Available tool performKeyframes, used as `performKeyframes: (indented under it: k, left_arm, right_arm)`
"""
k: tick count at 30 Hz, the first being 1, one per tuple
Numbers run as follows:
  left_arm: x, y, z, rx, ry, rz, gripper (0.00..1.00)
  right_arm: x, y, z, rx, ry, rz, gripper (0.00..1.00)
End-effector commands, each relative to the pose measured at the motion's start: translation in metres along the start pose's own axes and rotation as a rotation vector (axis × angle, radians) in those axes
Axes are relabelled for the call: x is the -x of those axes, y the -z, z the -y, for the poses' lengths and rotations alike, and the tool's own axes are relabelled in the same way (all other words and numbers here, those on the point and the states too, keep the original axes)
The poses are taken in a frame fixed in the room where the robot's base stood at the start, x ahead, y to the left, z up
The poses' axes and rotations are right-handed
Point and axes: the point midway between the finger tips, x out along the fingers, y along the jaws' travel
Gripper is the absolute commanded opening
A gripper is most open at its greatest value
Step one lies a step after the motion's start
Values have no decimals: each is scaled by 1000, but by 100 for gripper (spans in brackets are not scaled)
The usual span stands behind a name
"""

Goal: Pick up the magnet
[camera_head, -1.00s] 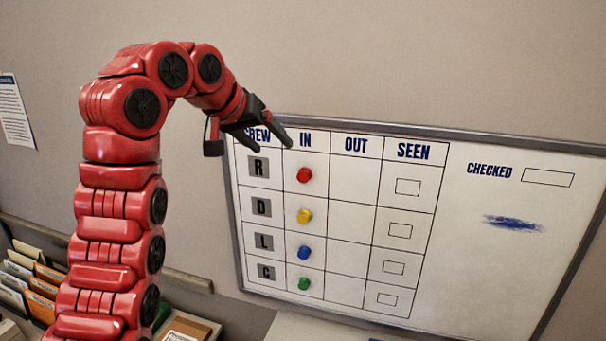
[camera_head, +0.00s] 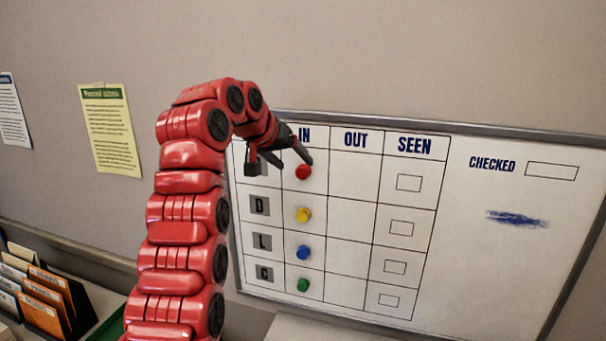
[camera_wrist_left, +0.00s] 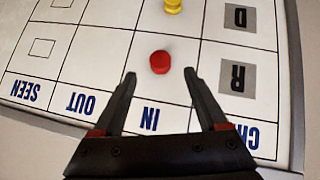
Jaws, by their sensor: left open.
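Several round magnets sit in the IN column of the whiteboard (camera_head: 470,260). The red magnet (camera_head: 303,172) is in row R at the top. Below it are the yellow magnet (camera_head: 304,215), the blue magnet (camera_head: 303,252) and the green magnet (camera_head: 303,285). My left gripper (camera_head: 281,164) is open at the upper left of the board, close to the red magnet. In the left wrist view, the red magnet (camera_wrist_left: 160,62) lies just beyond and between the two open fingertips (camera_wrist_left: 160,75). The yellow magnet (camera_wrist_left: 173,6) is farther off. My right gripper is not in view.
The board's right part has a CHECKED box (camera_head: 551,171) and a blue ink smudge (camera_head: 517,218). A rack of folders (camera_head: 40,300) stands at lower left.

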Motion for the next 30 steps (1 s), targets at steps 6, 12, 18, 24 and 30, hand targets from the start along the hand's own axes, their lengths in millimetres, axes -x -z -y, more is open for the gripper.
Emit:
performKeyframes:
  k: [6,12,18,24,30]
  left_arm:
    - [-26,-1,0,0,-1,3,76]
    - [-49,-3,1,0,-1,2,76]
    - [-49,-3,1,0,-1,0,69]
    - [-49,-3,1,0,-1,0,33]
    - [-48,-3,1,0,-1,1,0]
  right_arm:
    - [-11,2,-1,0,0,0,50]
    - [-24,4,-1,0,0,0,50]
    - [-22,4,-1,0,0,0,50]
    - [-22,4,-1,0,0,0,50]
    - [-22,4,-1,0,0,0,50]
